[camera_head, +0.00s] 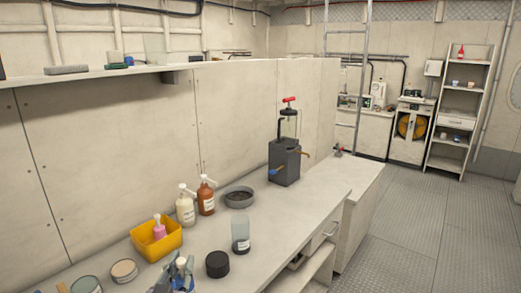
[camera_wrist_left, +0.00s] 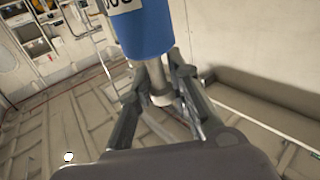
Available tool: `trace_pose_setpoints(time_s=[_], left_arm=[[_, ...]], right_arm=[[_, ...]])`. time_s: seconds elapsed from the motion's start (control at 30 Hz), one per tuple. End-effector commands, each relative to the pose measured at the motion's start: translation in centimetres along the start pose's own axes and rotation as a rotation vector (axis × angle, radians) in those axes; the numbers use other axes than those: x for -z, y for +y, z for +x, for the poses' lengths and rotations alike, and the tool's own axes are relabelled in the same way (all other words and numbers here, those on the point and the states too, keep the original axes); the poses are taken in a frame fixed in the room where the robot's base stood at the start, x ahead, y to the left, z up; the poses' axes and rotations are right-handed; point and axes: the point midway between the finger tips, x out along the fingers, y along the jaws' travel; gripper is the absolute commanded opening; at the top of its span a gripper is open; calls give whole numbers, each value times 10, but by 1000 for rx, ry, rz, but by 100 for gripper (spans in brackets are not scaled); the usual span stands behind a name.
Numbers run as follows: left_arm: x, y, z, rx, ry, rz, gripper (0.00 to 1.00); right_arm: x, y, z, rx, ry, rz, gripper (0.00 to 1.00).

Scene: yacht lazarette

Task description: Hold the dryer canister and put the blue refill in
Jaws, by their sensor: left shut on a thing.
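My left gripper (camera_wrist_left: 160,88) is shut around the grey stem of the blue refill (camera_wrist_left: 148,30), which has a white label with dark print. In the head view the left gripper (camera_head: 178,275) is at the bottom edge, over the near part of the counter. A clear cylindrical container (camera_head: 241,231) with a dark lower part and a pale label stands upright on the counter, right of the gripper and apart from it. It looks like the dryer canister. A short black round piece (camera_head: 217,264) sits between them, perhaps its cap. My right gripper is not in view.
The counter (camera_head: 290,215) also holds a yellow bin (camera_head: 156,240) with a pink bottle, a white pump bottle (camera_head: 186,207), a brown pump bottle (camera_head: 206,196), a grey bowl (camera_head: 239,197) and a dark pump device (camera_head: 285,160). Round tubs stand at the lower left.

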Motion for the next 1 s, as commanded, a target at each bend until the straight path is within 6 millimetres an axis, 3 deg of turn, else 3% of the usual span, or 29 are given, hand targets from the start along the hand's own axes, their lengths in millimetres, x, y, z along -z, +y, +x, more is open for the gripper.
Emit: trace_pose_setpoints(time_s=[0.1,0.33,0.5,0.87,1.0], left_arm=[[-16,0,-42,3,-5,-2,0],[-23,-4,-94,13,-2,7,0],[-24,-5,-107,16,-1,11,0],[-25,-4,-111,15,-2,11,0],[-38,-3,-132,10,-11,6,0]], right_arm=[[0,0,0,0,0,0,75],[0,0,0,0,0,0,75],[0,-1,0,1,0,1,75],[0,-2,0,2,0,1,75],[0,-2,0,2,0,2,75]])
